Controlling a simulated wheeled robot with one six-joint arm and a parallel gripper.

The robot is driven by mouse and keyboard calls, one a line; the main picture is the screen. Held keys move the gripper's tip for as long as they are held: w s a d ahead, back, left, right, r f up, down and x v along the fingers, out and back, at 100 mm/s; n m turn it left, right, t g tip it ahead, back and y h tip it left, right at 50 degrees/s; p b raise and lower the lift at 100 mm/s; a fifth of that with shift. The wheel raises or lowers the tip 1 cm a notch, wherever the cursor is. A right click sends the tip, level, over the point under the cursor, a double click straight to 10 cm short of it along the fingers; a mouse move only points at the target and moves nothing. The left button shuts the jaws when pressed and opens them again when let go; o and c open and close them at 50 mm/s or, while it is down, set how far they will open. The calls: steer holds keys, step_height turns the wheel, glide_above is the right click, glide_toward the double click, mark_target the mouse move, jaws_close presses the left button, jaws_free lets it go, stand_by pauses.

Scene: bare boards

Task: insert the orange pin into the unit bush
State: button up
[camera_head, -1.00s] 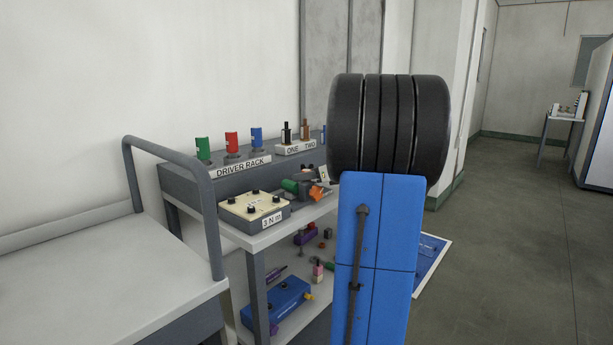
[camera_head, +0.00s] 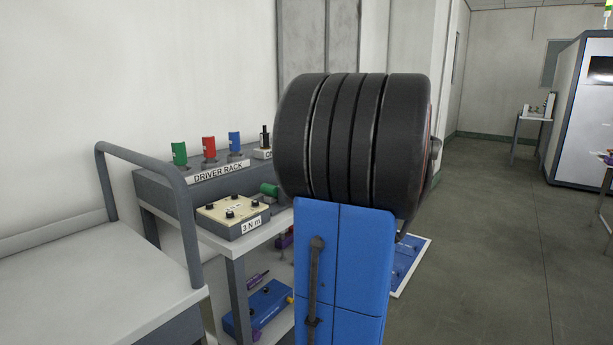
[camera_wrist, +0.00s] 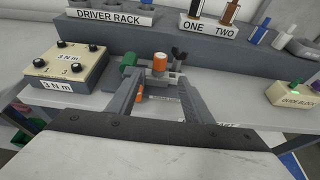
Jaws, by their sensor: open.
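In the wrist view my gripper (camera_wrist: 159,84) is open, its two grey fingers reaching over the bench top. An orange piece with a pale top (camera_wrist: 160,62) stands just past the fingertips, between their lines; it looks like the orange pin, but I cannot be sure. A smaller orange piece (camera_wrist: 140,94) shows beside the left finger. A green cylinder (camera_wrist: 128,65) on a grey fixture is left of the pale-topped piece, and a dark winged knob (camera_wrist: 179,54) is right of it. I cannot make out the unit bush. In the head view my arm hides the orange pieces.
The driver rack (camera_head: 215,172) runs along the back of the bench. A cream 3 N m box (camera_head: 232,213) sits left of the fixture. A guide block (camera_wrist: 292,94) is at the right in the wrist view. A grey cart (camera_head: 110,270) stands left; open floor (camera_head: 490,240) lies right.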

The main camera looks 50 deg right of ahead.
steer(key=shift+v, duration=1.55)
